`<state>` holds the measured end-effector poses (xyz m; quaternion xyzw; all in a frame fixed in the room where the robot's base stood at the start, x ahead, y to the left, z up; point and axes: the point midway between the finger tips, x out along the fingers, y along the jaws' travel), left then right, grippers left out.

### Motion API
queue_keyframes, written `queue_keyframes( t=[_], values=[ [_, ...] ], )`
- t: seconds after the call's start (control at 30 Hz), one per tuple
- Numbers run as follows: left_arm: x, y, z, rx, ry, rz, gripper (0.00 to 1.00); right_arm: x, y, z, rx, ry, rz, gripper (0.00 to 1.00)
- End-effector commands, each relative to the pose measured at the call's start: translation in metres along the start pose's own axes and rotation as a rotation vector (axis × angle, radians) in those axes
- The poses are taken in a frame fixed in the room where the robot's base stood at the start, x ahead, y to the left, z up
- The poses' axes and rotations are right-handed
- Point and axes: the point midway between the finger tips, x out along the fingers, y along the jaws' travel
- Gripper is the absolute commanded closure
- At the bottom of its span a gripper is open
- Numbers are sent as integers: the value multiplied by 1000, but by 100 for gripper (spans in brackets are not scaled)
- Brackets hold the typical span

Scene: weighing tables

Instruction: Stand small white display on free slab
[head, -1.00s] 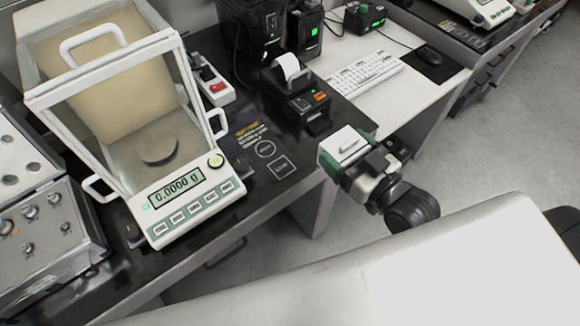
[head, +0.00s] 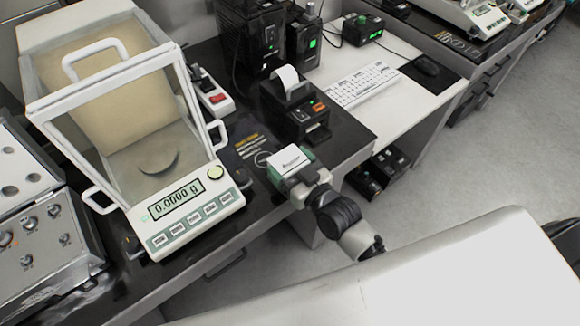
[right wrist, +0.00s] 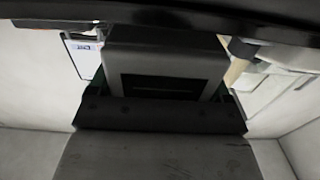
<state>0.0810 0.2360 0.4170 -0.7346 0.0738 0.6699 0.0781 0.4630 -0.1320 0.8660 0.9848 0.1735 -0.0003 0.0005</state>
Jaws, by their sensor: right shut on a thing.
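The small white display (head: 290,160), a little white block with green at its edge, is in my right gripper (head: 303,178) in the head view. The gripper is shut on it at the front edge of the black slab (head: 245,150), over or just above its printed marks. I cannot tell whether the display touches the slab. In the right wrist view, dark shapes fill the middle and I cannot make out the display clearly. My left gripper is not in view.
A balance with a glass case (head: 190,205) reading 0.0000 g stands left of the display. A small printer (head: 297,105) stands close behind it. Grey knobbed boxes (head: 45,235) are at far left.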

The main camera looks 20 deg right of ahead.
Motion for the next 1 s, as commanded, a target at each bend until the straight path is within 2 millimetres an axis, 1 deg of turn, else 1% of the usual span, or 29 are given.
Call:
queue_keyframes(
  t=[0.03,0.1,0.5,0.53,0.63,0.67,0.87,1.0],
  values=[
    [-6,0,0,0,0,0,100,0,0,3,-2,-1,-2,53],
    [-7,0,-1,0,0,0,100,0,0,9,-2,1,-1,53],
    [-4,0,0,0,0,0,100,0,0,17,0,3,0,53],
    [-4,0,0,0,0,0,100,0,0,18,0,1,-1,19],
    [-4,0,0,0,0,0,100,0,0,17,0,1,-1,4],
    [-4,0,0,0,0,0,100,0,0,17,0,1,-1,0],
    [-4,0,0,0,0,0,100,0,0,17,0,1,-1,0],
    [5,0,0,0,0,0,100,0,0,20,0,3,0,0]
  ],
)
